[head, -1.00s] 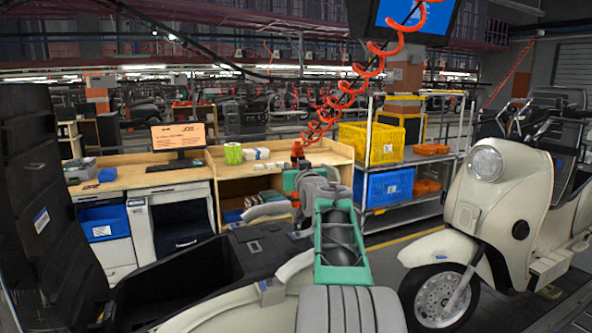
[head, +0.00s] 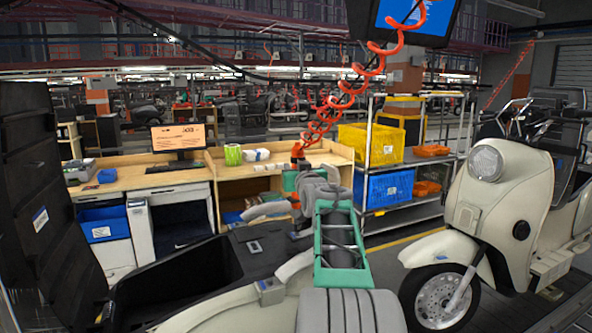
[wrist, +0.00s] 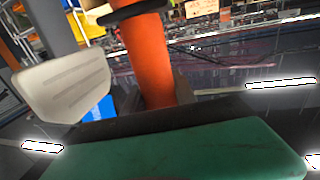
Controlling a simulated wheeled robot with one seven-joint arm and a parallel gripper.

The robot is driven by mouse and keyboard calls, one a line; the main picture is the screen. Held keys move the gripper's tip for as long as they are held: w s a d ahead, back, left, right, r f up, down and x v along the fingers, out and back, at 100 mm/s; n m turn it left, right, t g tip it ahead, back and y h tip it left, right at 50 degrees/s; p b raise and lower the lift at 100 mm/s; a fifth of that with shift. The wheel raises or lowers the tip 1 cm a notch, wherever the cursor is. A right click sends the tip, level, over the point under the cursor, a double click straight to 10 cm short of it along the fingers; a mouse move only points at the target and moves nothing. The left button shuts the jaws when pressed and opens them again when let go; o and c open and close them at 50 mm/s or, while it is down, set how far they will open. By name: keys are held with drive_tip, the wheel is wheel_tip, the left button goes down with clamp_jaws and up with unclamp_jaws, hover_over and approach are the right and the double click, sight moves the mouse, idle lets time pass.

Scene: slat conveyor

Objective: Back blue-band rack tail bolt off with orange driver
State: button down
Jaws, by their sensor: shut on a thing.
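The orange driver (head: 297,151) hangs from a coiled orange hose in the head view, its top showing above my wrist. My gripper (head: 279,207) is shut on it, over the near scooter's tail. In the wrist view the driver's orange body (wrist: 150,60) stands upright with a dark ring near the top. A pale gripper finger (wrist: 65,88) shows left of it. The near scooter (head: 205,310) is cream with a dark open compartment. I cannot make out a blue-band rack or its tail bolt. My arm hides part of the scooter, and the driver's tip is not clear.
A wooden workbench (head: 240,172) with a monitor (head: 178,137) stands behind. A shelf cart holds a yellow crate (head: 370,144) and a blue crate (head: 388,187). Another cream scooter (head: 500,205) stands at the right. The scooter's raised dark seat (head: 45,185) stands at the left.

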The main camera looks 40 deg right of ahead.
sight(295, 146)
drive_tip(key=shift+f+b, duration=0.95)
drive_tip(key=shift+b, duration=0.15)
idle(1.0)
drive_tip(key=shift+r, duration=0.4)
drive_tip(key=shift+r+b, duration=0.5)
drive_tip(key=shift+b, duration=0.1)
idle(1.3)
drive_tip(key=shift+r+p, duration=0.35)
drive_tip(key=shift+r, duration=0.4)
idle(0.4)
drive_tip(key=shift+r+p, duration=1.7)
drive_tip(key=shift+r, duration=0.95)
